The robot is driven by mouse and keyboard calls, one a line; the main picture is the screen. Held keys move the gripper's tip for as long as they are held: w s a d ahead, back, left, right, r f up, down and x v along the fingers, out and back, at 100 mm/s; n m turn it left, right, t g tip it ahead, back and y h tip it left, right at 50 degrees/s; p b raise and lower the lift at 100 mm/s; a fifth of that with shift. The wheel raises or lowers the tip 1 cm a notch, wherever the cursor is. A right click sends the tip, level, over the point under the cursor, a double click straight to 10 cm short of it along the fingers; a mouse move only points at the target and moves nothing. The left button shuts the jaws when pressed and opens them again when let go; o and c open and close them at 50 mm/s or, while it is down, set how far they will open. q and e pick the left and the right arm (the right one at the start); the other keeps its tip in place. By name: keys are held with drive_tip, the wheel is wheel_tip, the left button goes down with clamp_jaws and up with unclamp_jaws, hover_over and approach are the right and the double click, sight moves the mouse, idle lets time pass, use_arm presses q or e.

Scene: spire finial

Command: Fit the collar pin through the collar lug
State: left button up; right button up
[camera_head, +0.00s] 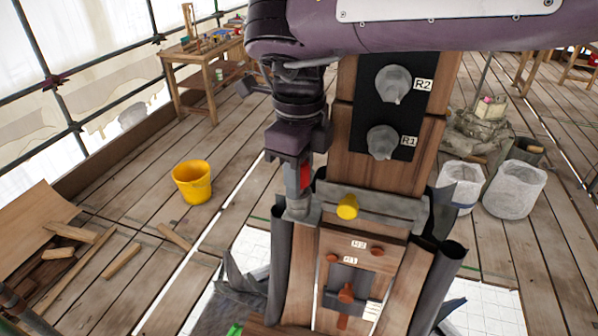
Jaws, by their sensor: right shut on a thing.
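My right gripper (297,190) comes down from the arm across the top and points downward at the left end of the grey collar band (390,208). It is shut on a slim part with a red side (305,176), which looks like the collar pin; the fingers hide most of it. A grey block (302,211), probably the collar lug, is right under the fingertips. I cannot tell whether the pin is in its hole. A yellow round knob (347,207) sticks out of the collar front, right of the gripper. My left gripper is not in view.
Above the collar stands a wooden post with a black panel (365,110) holding grey fittings marked R2 and R1. Below is a wooden panel with orange-brown knobs (346,293). Dark curved sheets (436,285) flank it. A yellow bucket (192,182) stands on open deck at left.

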drive_tip(key=o, duration=1)
drive_tip(key=shift+f, duration=0.15)
wheel_tip(320, 180, up, 12)
drive_tip(key=shift+r, duration=0.2)
